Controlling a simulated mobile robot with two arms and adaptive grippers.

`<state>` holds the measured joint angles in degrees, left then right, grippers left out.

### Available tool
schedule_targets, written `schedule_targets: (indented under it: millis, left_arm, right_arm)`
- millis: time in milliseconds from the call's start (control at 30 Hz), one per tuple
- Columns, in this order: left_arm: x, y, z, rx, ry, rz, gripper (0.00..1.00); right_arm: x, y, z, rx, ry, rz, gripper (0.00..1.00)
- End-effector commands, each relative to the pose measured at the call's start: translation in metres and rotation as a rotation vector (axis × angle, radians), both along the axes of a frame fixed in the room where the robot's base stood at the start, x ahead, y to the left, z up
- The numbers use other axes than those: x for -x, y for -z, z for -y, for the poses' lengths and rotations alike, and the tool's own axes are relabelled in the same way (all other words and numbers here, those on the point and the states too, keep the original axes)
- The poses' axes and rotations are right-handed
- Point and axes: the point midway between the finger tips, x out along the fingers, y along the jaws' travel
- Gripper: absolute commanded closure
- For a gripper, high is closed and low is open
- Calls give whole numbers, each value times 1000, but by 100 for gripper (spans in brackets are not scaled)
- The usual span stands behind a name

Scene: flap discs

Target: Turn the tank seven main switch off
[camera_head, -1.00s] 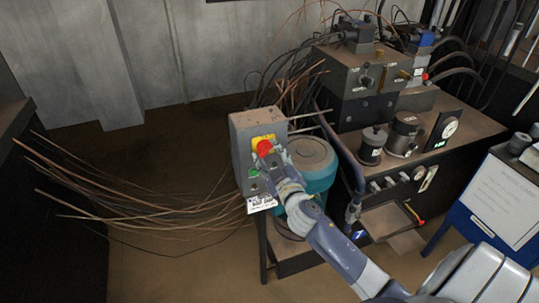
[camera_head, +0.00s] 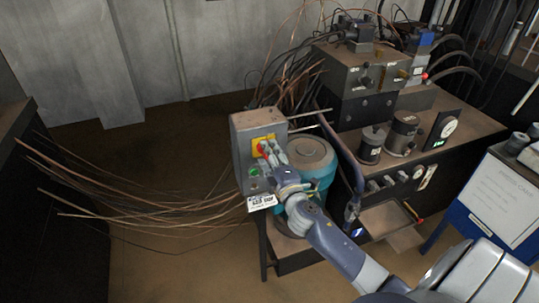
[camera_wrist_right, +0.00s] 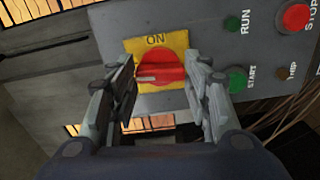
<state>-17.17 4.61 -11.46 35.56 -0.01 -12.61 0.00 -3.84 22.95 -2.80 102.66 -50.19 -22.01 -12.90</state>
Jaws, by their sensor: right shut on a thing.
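The main switch is a red rotary knob (camera_wrist_right: 160,68) on a yellow plate (camera_wrist_right: 150,43) marked ON, in the right wrist view. It sits on a grey control box (camera_head: 243,130). My right gripper (camera_wrist_right: 160,75) is shut on the red knob, one finger on each side. The knob's white mark points to the picture's left in the wrist view. In the head view my right gripper (camera_head: 270,155) covers part of the knob and plate. My left gripper is not in view.
Beside the knob are a green START button (camera_wrist_right: 237,79), a RUN lamp (camera_wrist_right: 233,23) and a red STOP button (camera_wrist_right: 296,17). Loose copper wires (camera_head: 120,205) spread left. A machine bench (camera_head: 440,125) stands at right.

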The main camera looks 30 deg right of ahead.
Motion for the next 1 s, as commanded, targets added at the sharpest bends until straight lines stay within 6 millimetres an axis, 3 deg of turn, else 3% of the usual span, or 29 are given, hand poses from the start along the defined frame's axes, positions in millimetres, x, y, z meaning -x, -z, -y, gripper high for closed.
schedule_targets:
  millis: [767, 800, 867, 900, 1000]
  left_arm:
    - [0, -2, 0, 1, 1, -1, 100]
    - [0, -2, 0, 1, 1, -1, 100]
    - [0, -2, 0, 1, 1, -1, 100]
    - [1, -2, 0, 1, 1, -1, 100]
    - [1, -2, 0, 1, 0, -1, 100]
  right_arm:
    - [0, 1, 0, 108, 0, -28, 79]
    - [0, 1, 0, 108, 0, -28, 53]
    - [0, 1, 0, 107, 0, -28, 39]
    - [0, 1, 0, 108, 0, -27, 35]
    - [0, 1, 0, 107, 0, -27, 35]
